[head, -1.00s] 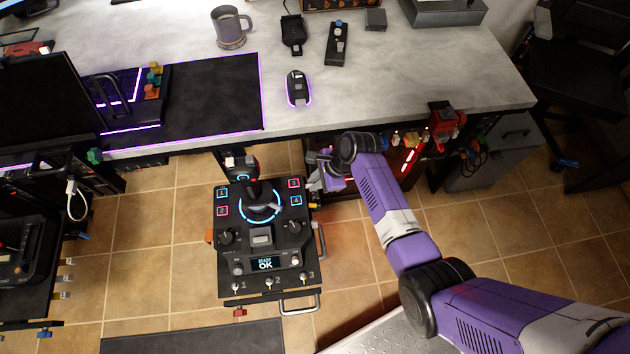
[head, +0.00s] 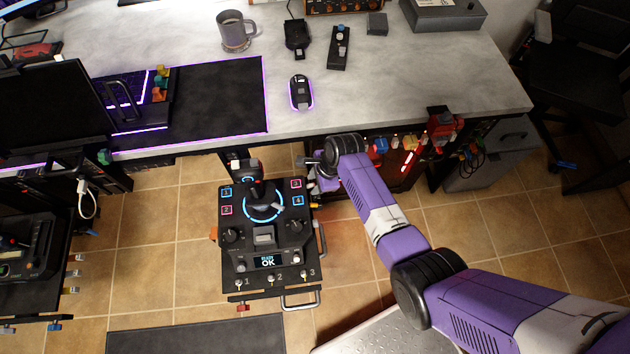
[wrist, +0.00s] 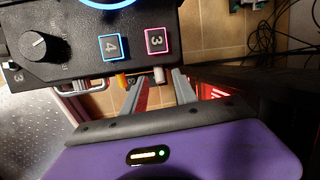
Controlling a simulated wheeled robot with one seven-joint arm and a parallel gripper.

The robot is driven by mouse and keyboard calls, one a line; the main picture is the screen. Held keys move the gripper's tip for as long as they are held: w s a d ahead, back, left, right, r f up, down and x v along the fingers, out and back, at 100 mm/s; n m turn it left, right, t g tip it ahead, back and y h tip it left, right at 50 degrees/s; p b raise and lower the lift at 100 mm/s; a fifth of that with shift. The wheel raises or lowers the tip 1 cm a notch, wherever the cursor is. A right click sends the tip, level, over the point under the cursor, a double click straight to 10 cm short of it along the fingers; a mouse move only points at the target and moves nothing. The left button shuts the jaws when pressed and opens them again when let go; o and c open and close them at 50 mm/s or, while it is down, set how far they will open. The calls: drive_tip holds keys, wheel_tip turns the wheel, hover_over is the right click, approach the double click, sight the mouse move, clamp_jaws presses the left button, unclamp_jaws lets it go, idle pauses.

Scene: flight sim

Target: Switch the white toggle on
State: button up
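The black control box (head: 240,285) stands below the desk edge in the head view, with a joystick, lit number buttons and a small screen on top. In the wrist view, a white toggle (wrist: 159,75) sticks out of the side of the control box (wrist: 75,75) below the pink button 3. A yellow-orange toggle (wrist: 123,80) is to its left. My gripper (wrist: 158,82) is open, with one finger on each side of the white toggle's line; I cannot tell whether either touches it. In the head view my gripper (head: 313,186) is beside the box's upper right side, hiding the white toggle.
The desk (head: 400,90) overhangs just behind my arm, with a mouse (head: 300,92) and mug (head: 235,32) on it. A metal handle (head: 302,301) juts from the box's front. A dark unit with red lights (head: 408,160) is right of my wrist.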

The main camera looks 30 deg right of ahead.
drive_tip(key=p+v, duration=0.1)
drive_tip(key=v, duration=0.6)
drive_tip(key=shift+r+p, duration=0.3)
drive_tip(key=shift+r, duration=0.1)
drive_tip(key=shift+s+d+f, duration=0.1)
drive_tip(key=shift+d, duration=0.05)
idle(0.3)
